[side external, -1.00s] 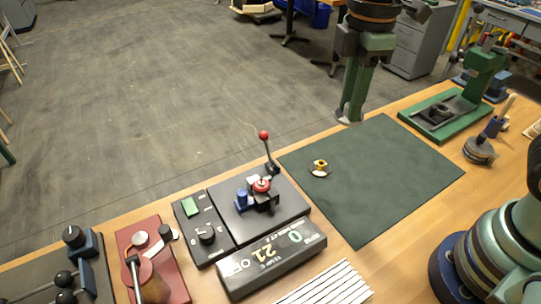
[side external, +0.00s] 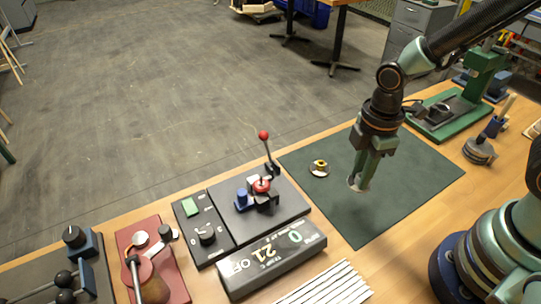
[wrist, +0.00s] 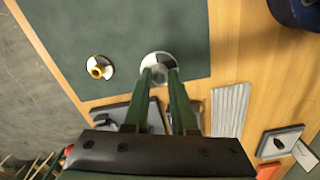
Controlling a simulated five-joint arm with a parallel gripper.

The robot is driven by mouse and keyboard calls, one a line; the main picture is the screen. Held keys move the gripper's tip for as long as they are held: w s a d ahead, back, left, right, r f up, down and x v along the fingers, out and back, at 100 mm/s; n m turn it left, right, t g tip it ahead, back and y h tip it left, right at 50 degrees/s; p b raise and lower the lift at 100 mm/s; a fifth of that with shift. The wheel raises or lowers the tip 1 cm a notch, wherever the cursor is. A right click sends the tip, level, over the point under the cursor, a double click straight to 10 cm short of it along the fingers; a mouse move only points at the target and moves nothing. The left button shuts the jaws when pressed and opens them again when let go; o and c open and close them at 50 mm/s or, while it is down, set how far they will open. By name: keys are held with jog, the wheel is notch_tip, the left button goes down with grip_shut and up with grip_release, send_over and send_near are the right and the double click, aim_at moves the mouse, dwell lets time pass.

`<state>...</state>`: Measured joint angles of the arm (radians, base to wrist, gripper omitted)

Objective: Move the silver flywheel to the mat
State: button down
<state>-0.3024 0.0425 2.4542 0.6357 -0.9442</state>
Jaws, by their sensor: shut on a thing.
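The silver flywheel, a pale disc with dark sectors and a grey hub, is between my fingertips in the wrist view (wrist: 158,57). In the side view only a bit of its rim (side external: 352,185) shows under the fingers. My gripper (side external: 359,182) points down and is shut on the hub; the fingertips also show in the wrist view (wrist: 160,76). The dark green mat (side external: 385,215) lies beneath it.
A similar disc with a gold hub (side external: 320,168) sits on the mat's left part. Left of the mat stand a black control unit with a display (side external: 272,260) and a red-knobbed lever (side external: 265,145). A green press (side external: 460,110) and a stack of discs on a post (side external: 479,150) stand right.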

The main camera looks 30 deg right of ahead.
aim_at(350, 205)
jog(key=shift+f, duration=3.3)
jog(key=shift+f, duration=0.1)
jog(key=c, duration=0.7)
grip_release()
jog(key=d+r+m+t, duration=0.1)
jog(key=r+m, duration=0.3)
jog(key=r, duration=0.4)
jog(key=w+d+r+m+t, duration=0.1)
jog(key=d+r+m, duration=0.3)
jog(key=r, duration=0.4)
jog(key=w+d+r+m+t, duration=0.1)
jog(key=d+r+m+t, duration=0.2)
jog(key=r+m, duration=0.3)
jog(key=shift+d+r, duration=0.15)
jog(key=shift+r, duration=0.8)
